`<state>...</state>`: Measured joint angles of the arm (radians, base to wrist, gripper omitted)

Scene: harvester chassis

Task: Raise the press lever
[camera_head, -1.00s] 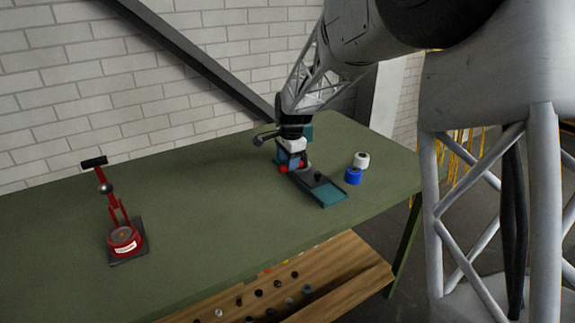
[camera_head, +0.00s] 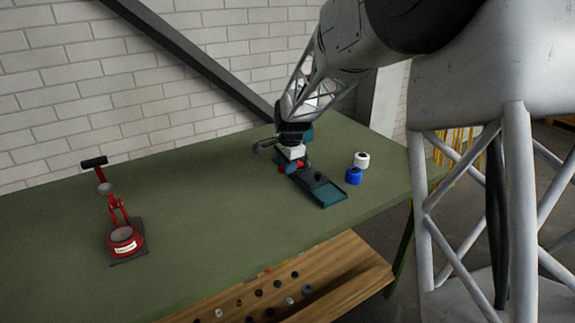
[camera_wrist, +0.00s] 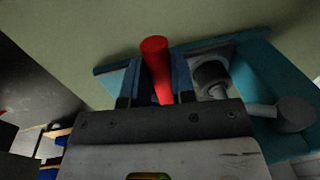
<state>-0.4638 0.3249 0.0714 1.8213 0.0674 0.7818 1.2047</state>
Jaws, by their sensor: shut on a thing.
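A teal and dark grey press with a long flat base (camera_head: 329,192) stands on the green table, right of the middle. Its red handle (camera_head: 281,170) shows beside my gripper (camera_head: 293,166) in the head view. In the wrist view, the red handle (camera_wrist: 155,60) sits between the two blue fingers of my gripper (camera_wrist: 157,82), which is shut on it. The press's teal body (camera_wrist: 262,75) and a grey round-ended part (camera_wrist: 293,113) lie to the right. My gripper and arm hide much of the press in the head view, including most of its lever.
A red press with a black-tipped lever (camera_head: 94,162) stands at the left of the green table (camera_head: 210,220). A white roll (camera_head: 361,160) and a blue roll (camera_head: 353,176) stand just right of the teal press. A wooden shelf (camera_head: 345,265) with small parts is below.

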